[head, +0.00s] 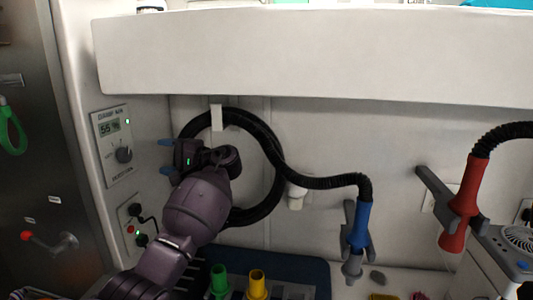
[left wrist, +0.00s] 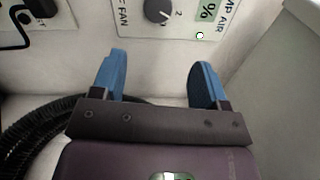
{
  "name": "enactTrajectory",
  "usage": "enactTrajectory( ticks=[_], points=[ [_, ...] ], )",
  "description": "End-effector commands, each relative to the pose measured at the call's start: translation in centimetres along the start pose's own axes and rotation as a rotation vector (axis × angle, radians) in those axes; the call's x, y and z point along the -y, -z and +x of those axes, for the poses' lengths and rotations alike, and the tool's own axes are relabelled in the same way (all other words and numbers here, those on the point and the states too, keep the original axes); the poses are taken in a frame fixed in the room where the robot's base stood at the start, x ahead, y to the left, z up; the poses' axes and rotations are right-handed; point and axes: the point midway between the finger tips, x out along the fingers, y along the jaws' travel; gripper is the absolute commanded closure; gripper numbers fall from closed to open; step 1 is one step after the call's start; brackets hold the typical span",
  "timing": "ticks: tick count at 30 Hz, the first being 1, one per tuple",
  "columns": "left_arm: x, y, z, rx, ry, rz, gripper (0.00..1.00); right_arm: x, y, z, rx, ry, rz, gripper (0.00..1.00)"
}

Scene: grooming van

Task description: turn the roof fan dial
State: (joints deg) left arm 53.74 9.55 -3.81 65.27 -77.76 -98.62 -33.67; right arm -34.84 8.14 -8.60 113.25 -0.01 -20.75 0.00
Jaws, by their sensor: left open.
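The roof fan dial (head: 124,154) is a dark round knob on a white wall panel (head: 112,128) at the left, below a small display and a green light. In the left wrist view the dial (left wrist: 157,10) shows at the top edge, cut off, beside lettering that reads FAN. My left gripper (head: 166,156) is open and empty, its blue fingers pointing left toward the panel. It is apart from the dial, to its right. In the left wrist view the two fingers (left wrist: 161,72) stand wide apart, with the dial beyond them. My right gripper does not show.
A lower panel (head: 137,220) with a red button and plugged cables sits below. A black hose (head: 277,185) loops on the wall behind my gripper, ending in a blue nozzle (head: 359,226). A red nozzle (head: 466,195) hangs at right. A white cabinet (head: 310,55) overhangs above.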

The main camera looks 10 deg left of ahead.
Motion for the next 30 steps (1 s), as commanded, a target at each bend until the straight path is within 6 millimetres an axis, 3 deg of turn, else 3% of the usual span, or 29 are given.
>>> enactTrajectory(
  ticks=[5, 9, 13, 20, 26, 30],
  points=[
    [1.4, 3.3, -0.8, -0.25, -0.007, -0.145, 0.32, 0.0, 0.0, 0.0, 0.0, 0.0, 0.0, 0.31],
    [3.5, 5.7, -3.1, -0.513, -0.052, -0.32, 0.32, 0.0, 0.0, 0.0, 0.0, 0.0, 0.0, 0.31],
    [2.5, 7.1, -5.2, -0.736, -0.126, -0.452, 0.32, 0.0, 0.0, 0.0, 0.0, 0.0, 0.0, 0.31],
    [-4.2, 6.9, -8.7, -1.079, -0.344, -0.666, 0.32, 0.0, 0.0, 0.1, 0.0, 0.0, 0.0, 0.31],
    [-11.1, 4.0, -10.7, -1.251, -0.555, -0.815, 0.32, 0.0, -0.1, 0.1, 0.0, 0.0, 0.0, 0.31],
    [-15.8, 1.0, -11.4, -1.31, -0.696, -0.904, 0.32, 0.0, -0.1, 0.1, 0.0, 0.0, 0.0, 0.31]
  ],
)
